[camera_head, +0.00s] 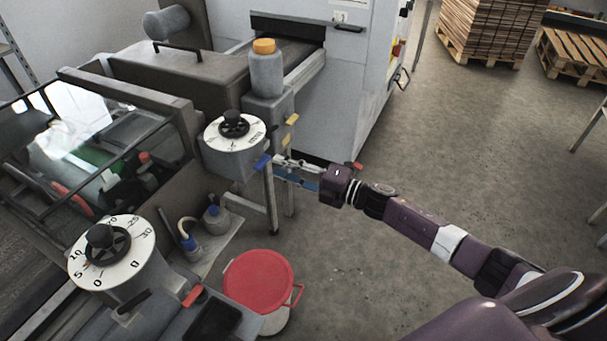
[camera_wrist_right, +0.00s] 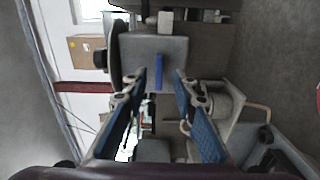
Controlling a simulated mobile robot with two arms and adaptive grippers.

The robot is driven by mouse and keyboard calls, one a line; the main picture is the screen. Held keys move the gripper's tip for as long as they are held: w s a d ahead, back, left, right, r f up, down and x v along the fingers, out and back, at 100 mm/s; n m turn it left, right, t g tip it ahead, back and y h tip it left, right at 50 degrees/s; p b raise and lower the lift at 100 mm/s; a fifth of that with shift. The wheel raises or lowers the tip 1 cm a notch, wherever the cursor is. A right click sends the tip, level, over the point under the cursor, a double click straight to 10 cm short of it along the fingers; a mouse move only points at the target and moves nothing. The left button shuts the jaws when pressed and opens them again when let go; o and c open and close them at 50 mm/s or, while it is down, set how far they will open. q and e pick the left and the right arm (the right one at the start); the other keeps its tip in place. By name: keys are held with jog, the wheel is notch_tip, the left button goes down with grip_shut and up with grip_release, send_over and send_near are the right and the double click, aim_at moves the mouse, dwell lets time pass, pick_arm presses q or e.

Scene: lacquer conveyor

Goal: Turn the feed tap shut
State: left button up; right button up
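A small blue lever (camera_head: 263,162) sticks out from the side of the grey housing under the nearer-centre dial; I take it to be the tap's handle, though no label shows. In the right wrist view the blue lever (camera_wrist_right: 158,72) stands between and just beyond the fingertips, with the fingers apart on either side. My right gripper (camera_head: 279,168) is open, with blue pads, and reaches in from the right close to the lever. No clear contact shows. In the wrist view the right gripper (camera_wrist_right: 161,84) holds nothing. My left gripper is out of view.
The white-faced dial (camera_head: 247,136) tops the housing. A second dial (camera_head: 132,262) is at lower left, near a red lever (camera_head: 192,297). A grey bottle with an orange cap (camera_head: 265,68) stands behind. A red-lidded bucket (camera_head: 258,281) is on the floor below. Open floor lies right.

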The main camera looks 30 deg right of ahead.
jog(key=v, duration=0.7)
jog(key=shift+d, duration=0.15)
jog(key=shift+s, duration=0.15)
jog(key=s+d+f+m+h, duration=0.1)
jog(key=d+f+m+h, duration=0.2)
jog(key=f, duration=0.5)
jog(key=s+d+f+m+h, duration=0.1)
jog(key=s+f+m+h, duration=0.1)
jog(key=f+m, duration=0.35)
jog(key=s+d+f+m+h, duration=0.1)
jog(key=d+f+m+h, duration=0.15)
jog(key=f, duration=0.65)
jog(key=s+f+m+g+h, duration=0.3)
jog(key=s+f+m+g, duration=0.15)
jog(key=s+f, duration=0.9)
jog(key=s+a+f+m+g, duration=0.2)
jog(key=s+f, duration=0.4)
jog(key=s, duration=0.5)
jog(key=s+a+f+m+g, duration=0.3)
jog(key=s+a+f, duration=0.2)
jog(key=s, duration=0.6)
jog(key=s+a+f+m+g, duration=0.2)
jog(key=s+a+f+g, duration=0.1)
jog(key=s+f, duration=0.5)
jog(key=s+a, duration=0.1)
jog(key=s, duration=0.2)
jog(key=shift+f+g, duration=0.2)
jog(key=shift+g, duration=0.15)
jog(key=shift+a+m+h, duration=0.15)
jog(key=shift+m+h, duration=0.1)
